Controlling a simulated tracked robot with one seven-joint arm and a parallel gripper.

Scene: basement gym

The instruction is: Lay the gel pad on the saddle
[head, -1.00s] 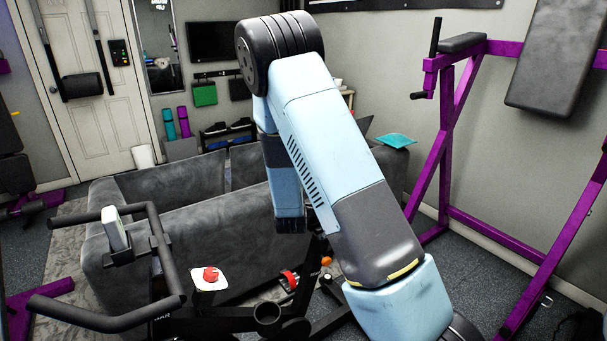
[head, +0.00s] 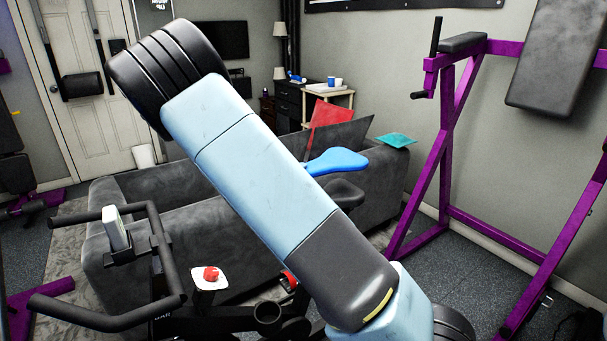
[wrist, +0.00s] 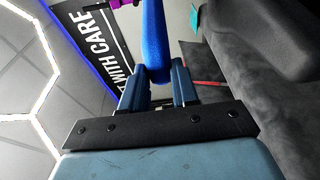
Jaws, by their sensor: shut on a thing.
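The blue gel pad (head: 337,160) shows in the head view above and slightly left of the black bike saddle (head: 345,193), with a gap visible between them. Part of the saddle is hidden behind my arm. In the wrist view the pad (wrist: 154,45) is seen edge-on between the two fingers of my gripper (wrist: 156,85), which is shut on it. My arm hides the gripper in the head view. I cannot make out the saddle in the wrist view.
The bike's handlebars (head: 158,250) stand at left front. A grey sofa (head: 125,255) is behind the bike, with a teal item (head: 396,140) on its right arm. A purple rack (head: 447,150) stands at right. Open floor lies between sofa and rack.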

